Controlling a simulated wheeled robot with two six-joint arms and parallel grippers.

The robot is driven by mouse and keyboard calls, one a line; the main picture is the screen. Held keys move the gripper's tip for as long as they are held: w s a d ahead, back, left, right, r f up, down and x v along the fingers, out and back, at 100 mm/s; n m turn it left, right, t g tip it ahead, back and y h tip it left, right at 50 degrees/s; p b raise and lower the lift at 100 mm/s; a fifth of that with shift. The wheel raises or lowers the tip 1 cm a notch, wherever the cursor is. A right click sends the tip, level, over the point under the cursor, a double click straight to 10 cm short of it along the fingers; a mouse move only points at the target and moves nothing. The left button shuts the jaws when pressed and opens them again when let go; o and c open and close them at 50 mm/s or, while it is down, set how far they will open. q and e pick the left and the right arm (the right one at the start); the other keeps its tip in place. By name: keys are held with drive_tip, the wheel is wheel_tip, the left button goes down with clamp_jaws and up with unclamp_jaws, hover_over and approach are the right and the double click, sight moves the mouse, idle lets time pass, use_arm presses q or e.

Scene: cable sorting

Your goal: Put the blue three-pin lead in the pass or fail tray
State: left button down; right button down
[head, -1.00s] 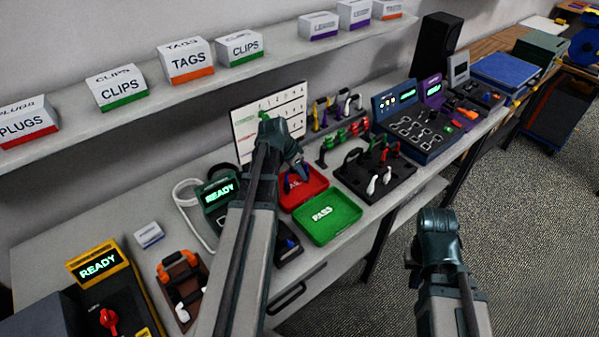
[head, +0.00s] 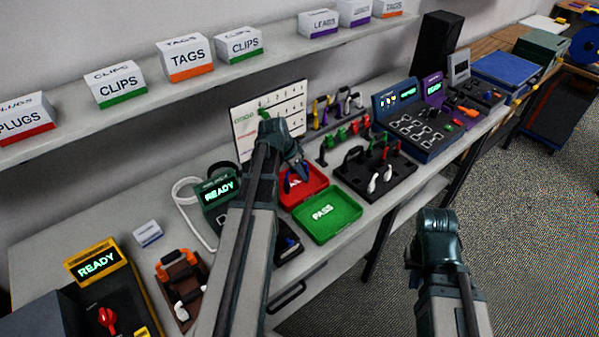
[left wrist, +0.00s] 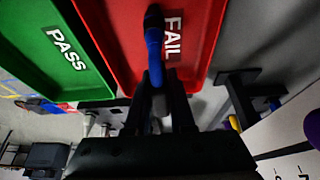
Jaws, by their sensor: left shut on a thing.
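A blue lead with a dark end (left wrist: 153,35) is in my left gripper (left wrist: 160,85), which is shut on it in the left wrist view. The lead shows in front of the red FAIL tray (left wrist: 115,25); whether it touches the tray floor I cannot tell. In the head view my left gripper (head: 297,172) is over the red tray (head: 314,192), its arm hiding part of the tray. The green PASS tray (head: 345,228) stands right beside it, nearer the table's front, and looks empty. My right gripper (head: 436,222) hangs off the table; its fingers are hidden.
A black stand (head: 350,178) with several leads is right of the trays. A tester reading READY (head: 216,190) stands left of them. A white board (head: 268,115) stands behind. A yellow READY unit (head: 97,265) is at front left.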

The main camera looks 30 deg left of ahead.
use_arm(q)
drive_tip(key=shift+c, duration=0.6)
unclamp_jaws()
drive_tip(key=shift+r, duration=0.2)
wheel_tip(320, 180, up, 8)
drive_tip(key=p, duration=0.8)
drive_tip(key=shift+f, duration=0.1)
drive_tip(key=shift+d, duration=0.1)
idle(0.3)
